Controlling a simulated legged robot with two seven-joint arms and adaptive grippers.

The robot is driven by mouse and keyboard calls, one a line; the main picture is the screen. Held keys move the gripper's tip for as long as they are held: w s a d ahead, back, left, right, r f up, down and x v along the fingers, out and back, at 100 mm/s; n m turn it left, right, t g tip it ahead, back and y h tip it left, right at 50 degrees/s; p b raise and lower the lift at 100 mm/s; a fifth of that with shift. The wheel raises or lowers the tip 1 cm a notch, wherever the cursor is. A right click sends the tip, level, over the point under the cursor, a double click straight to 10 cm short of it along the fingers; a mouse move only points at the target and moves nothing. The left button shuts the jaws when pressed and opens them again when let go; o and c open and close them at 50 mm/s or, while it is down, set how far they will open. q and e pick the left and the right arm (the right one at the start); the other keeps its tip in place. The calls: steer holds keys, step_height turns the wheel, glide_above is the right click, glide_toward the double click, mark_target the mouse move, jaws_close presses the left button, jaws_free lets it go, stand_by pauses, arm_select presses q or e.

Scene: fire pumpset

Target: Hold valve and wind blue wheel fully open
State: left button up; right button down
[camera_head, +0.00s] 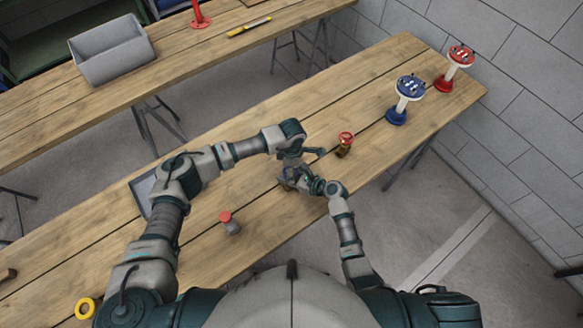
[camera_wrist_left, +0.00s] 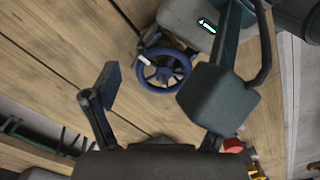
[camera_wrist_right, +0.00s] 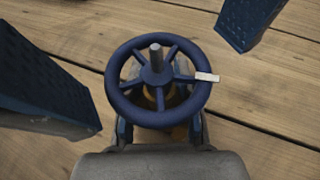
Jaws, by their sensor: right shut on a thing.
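The blue wheel (camera_wrist_right: 158,82) shows in the right wrist view, with a centre stem and a pale tab on its right rim. Brass of the valve (camera_wrist_right: 178,130) shows beneath it. My right gripper (camera_wrist_right: 160,132) is shut on the valve body, below the wheel. The wheel (camera_wrist_left: 164,70) also shows in the left wrist view. My left gripper (camera_wrist_left: 160,88) is open, its fingers wide apart, with the wheel beyond them. Its dark fingers also show apart on either side of the wheel in the right wrist view. In the head view the wheel is mostly hidden by my grippers (camera_head: 298,178).
On the table (camera_head: 110,265), a red-topped brass valve (camera_head: 345,145) stands just right of the grippers. A red-capped grey part (camera_head: 229,223) stands nearer. Blue (camera_head: 404,98) and red (camera_head: 453,68) stands are at the far right. A yellow ring (camera_head: 86,308) lies front left.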

arm_select(q)
step_height(320, 180, up, 12)
stand_by(0.7)
steer(key=f+m, duration=0.5)
steer(key=f, duration=0.1)
steer(key=f+m, duration=0.6)
steer(key=shift+w+a, duration=0.1)
steer(key=shift+a, duration=0.1)
steer(key=c, duration=1.2)
